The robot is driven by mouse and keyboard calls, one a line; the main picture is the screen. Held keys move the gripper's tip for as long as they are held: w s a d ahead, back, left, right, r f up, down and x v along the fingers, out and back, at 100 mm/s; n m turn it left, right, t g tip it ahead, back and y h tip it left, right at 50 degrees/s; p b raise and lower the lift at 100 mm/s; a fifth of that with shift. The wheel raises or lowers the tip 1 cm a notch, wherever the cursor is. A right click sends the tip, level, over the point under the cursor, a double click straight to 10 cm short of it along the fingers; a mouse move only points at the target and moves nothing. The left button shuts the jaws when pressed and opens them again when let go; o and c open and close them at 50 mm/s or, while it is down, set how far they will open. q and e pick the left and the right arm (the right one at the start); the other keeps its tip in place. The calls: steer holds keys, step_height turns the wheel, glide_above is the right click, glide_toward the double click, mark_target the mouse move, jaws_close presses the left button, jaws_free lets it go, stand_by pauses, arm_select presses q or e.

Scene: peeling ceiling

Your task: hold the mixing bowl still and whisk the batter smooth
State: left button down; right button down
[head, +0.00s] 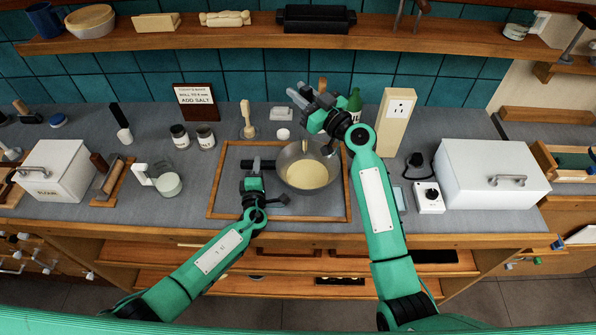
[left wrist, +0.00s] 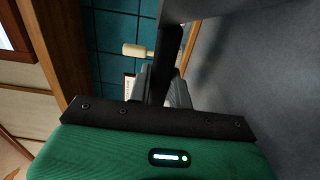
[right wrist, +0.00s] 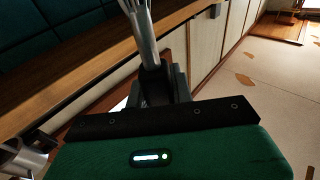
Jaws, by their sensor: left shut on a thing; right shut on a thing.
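The steel mixing bowl (head: 318,187) holds pale, creamy batter (head: 306,175) and sits inside a wooden-framed area of the counter. My left gripper (head: 254,184) is at the bowl's left, shut on its dark handle (head: 262,163). The dark handle also shows between the fingers in the left wrist view (left wrist: 162,80). My right gripper (head: 318,110) is above and behind the bowl, shut on the whisk. In the right wrist view the whisk's metal handle (right wrist: 147,45) rises from the fingers, with wires at the top edge. In the head view I cannot make out the whisk clearly.
A wooden frame (head: 213,188) surrounds the bowl. A measuring jug (head: 167,184), dark-lidded jars (head: 205,136) and a lidded white box (head: 55,175) stand left. A socket post (head: 394,122), a dial box (head: 429,198) and a large white box (head: 490,175) stand right. A shelf (head: 230,38) runs behind.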

steer(key=shift+r, duration=0.15)
stand_by(0.6)
arm_select(q)
steer(key=shift+c, duration=0.8)
jaws_free()
steer(key=shift+r, duration=0.15)
